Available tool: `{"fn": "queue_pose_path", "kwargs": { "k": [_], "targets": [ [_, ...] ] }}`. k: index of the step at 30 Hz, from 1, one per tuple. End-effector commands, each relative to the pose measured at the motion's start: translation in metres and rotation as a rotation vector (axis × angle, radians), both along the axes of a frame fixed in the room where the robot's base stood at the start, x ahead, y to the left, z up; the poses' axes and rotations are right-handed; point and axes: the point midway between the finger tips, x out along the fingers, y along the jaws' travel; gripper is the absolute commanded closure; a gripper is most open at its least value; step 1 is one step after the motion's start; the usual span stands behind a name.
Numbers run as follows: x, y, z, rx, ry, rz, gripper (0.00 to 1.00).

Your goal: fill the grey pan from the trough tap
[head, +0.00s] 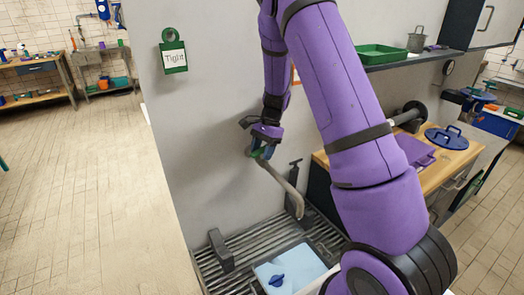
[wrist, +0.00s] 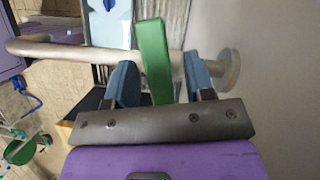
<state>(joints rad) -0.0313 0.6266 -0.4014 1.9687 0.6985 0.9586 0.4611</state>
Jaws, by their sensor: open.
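The tap's bent grey spout (head: 292,196) comes from the wall above the slatted trough (head: 237,282). Its green lever (wrist: 155,60) stands between the two blue fingers of my gripper (wrist: 160,82). The fingers are open, with a gap on each side of the lever. In the head view my gripper (head: 262,146) is at the wall end of the tap. A grey pot with a handle (head: 416,42) stands on the wall shelf; I cannot tell whether it is the grey pan. No other grey pan shows clearly. My arm hides part of the trough's right side.
A light blue square thing with a dark blue knob (head: 290,268) lies at the trough, below the spout. A dark block (head: 221,250) stands on the slats. A green tray (head: 380,54) is on the shelf. A wooden counter (head: 455,165) is at right. The floor at left is clear.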

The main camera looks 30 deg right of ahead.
Motion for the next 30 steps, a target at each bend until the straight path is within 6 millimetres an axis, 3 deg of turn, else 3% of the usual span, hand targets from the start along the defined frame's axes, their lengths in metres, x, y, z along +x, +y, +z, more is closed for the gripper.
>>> {"fn": "queue_pose_path", "kwargs": {
  "k": [3,9,14,24,30],
  "targets": [
    [0.0001,0.0,0.0002,0.0,0.0,0.0,0.53],
    [0.0001,0.0,0.0004,0.0,0.0,0.0,0.99],
    [0.0001,-0.0003,0.0006,0.0,-0.001,-0.022,1.0],
    [0.0003,-0.0001,0.0009,0.0,-0.001,-0.29,1.0],
    [0.0005,-0.0002,0.0008,0.0,-0.001,-0.306,0.99]
  ]
}}
